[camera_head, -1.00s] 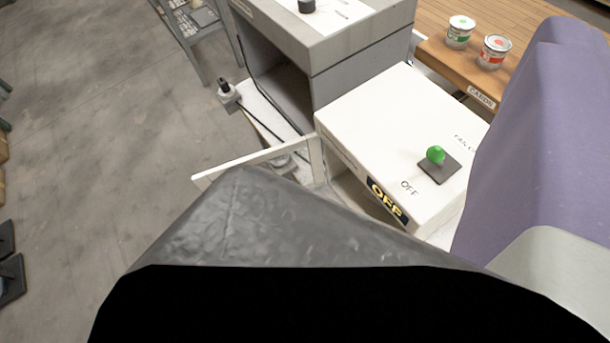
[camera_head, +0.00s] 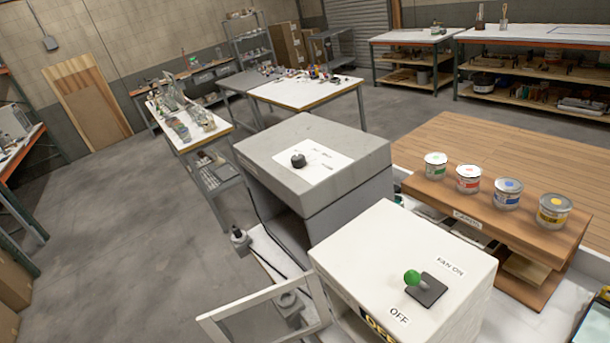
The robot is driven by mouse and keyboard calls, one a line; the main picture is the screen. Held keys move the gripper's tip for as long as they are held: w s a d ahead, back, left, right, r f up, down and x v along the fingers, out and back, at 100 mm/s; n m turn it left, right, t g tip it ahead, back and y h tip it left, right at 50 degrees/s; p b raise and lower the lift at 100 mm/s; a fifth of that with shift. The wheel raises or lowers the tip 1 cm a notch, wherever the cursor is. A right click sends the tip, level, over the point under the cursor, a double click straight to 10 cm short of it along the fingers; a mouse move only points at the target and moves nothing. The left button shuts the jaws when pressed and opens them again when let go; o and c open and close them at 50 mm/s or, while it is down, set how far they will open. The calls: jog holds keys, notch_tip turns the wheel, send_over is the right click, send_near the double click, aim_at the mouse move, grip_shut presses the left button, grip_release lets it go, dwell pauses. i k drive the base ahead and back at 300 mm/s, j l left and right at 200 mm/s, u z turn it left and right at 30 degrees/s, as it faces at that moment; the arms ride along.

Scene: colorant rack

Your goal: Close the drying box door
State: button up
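The white box (camera_head: 400,255) with a green-knobbed lever (camera_head: 412,277) and the labels "FAN ON" and "OFF" stands at the lower right of centre. I take it to be the drying box. Its lever leans toward the upper left. A white-framed door (camera_head: 252,298) stands open, swung out to the left from the box's front. The view looks through the door's frame to a grey fitting (camera_head: 290,307) behind it. The door's lower part and most of the box front are cut off by the picture's bottom edge. My gripper is not in view.
Several paint cans (camera_head: 508,192) sit on a wooden shelf (camera_head: 465,210) at the right. Open concrete floor (camera_head: 110,240) lies to the left.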

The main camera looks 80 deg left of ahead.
aim_at(208, 322)
jog(key=k+j+z, duration=0.2)
jog(key=j, duration=0.35)
jog(key=k+j+z, duration=0.15)
jog(key=j, duration=0.4)
jog(key=k+j+z, duration=0.2)
jog(key=j, duration=0.3)
jog(key=k+j+z, duration=0.2)
jog(key=j, duration=0.25)
jog(key=k+j+z, duration=0.2)
jog(key=k+j, duration=0.85)
jog(key=j, duration=0.15)
jog(key=k+l+u, duration=0.25)
jog(key=l, duration=0.2)
jog(key=k+l+u, duration=0.25)
jog(key=i+j+z, duration=0.2)
jog(key=i+j, duration=0.15)
